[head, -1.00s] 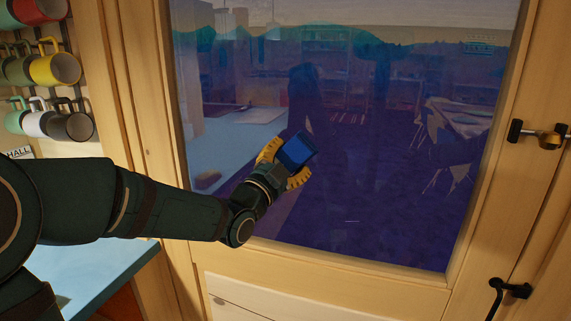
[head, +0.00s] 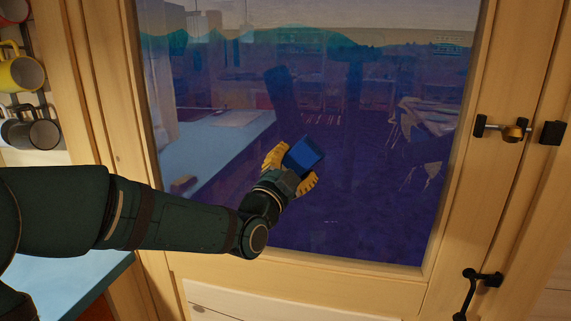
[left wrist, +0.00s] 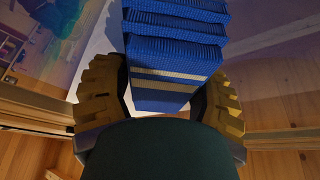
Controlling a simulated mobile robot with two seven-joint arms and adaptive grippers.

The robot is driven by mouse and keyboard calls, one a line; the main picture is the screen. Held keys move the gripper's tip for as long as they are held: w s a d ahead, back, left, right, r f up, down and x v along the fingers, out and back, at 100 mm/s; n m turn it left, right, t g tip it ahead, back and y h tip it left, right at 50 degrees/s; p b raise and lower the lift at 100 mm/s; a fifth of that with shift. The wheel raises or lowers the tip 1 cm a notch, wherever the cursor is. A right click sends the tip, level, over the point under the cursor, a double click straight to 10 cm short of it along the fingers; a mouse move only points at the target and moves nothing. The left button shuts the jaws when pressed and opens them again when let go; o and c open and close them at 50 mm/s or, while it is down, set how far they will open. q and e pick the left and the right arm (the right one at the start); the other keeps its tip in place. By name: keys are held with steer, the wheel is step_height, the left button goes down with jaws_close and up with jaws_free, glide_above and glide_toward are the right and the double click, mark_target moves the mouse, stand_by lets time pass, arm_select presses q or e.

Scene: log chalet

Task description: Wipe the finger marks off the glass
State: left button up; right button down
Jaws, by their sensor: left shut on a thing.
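The glass (head: 370,190) is a large dark pane in a wooden door, with reflections of the room across it. Faint pale marks (head: 331,222) show low on the pane, right of my left gripper; I cannot tell if they are finger marks. My left gripper (head: 290,168), with yellow fingers, is shut on a folded blue cloth (head: 304,155) in front of the pane. In the left wrist view the cloth (left wrist: 175,60) shows several layers and pale stripes between the fingers. I cannot tell if the cloth touches the glass. My right gripper is not in view.
The wooden door frame (head: 455,180) borders the pane. A metal latch (head: 505,131) and a dark handle (head: 477,287) stick out at the right. Mugs (head: 22,72) hang at the upper left. A blue counter (head: 75,283) lies below my left arm.

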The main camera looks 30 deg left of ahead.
mark_target(357, 162)
arm_select(q)
steer(key=shift+w+d, duration=0.45)
steer(key=shift+d, duration=1.45)
steer(key=shift+w+d, duration=0.5)
steer(key=shift+d, duration=1.35)
steer(key=shift+w+d, duration=0.45)
steer(key=shift+d, duration=1.45)
steer(key=shift+s+d, duration=0.3)
steer(key=shift+s, duration=0.2)
steer(key=shift+s+d, duration=0.2)
steer(key=shift+s, duration=1)
steer(key=shift+s+d, duration=0.2)
steer(key=shift+s, duration=0.95)
steer(key=shift+s, duration=0.1)
steer(key=s, duration=0.2)
steer(key=shift+s+d, duration=0.35)
steer(key=shift+f, duration=0.1)
